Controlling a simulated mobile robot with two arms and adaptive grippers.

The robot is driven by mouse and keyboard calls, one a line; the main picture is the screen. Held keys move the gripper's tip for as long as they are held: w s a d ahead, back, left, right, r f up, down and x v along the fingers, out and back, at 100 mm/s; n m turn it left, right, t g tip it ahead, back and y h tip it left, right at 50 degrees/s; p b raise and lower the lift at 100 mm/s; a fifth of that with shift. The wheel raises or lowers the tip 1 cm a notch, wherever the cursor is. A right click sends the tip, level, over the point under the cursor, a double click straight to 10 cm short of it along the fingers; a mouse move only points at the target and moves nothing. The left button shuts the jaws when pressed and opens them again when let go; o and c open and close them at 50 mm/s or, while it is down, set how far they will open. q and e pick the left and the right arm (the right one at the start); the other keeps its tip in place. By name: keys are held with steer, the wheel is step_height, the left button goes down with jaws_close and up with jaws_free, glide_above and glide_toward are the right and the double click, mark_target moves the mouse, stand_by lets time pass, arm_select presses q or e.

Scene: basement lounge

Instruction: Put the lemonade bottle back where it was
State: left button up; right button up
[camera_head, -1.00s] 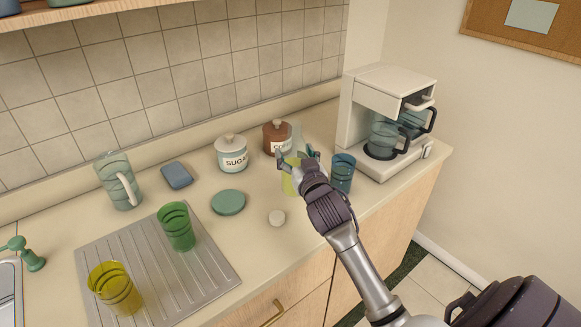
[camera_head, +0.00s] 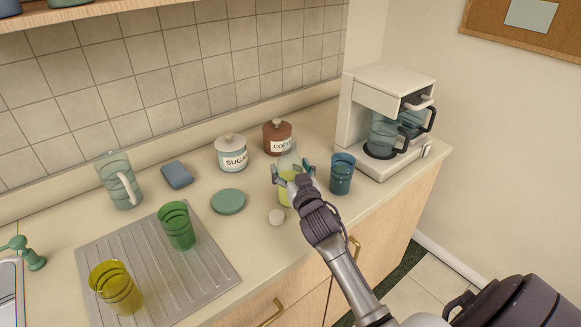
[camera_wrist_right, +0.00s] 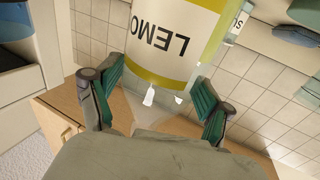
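My left gripper is not in view.
Behind are coffee (camera_head: 277,135) and sugar (camera_head: 231,153) jars. A coffee maker (camera_head: 390,95) stands right; a green disc (camera_head: 228,201) lies left.

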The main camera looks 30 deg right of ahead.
steer(key=shift+o, duration=0.8)
steer(key=shift+r, duration=0.15)
steer(key=b+v, duration=0.1)
steer(key=v, duration=1.1)
steer(key=shift+b, duration=0.4)
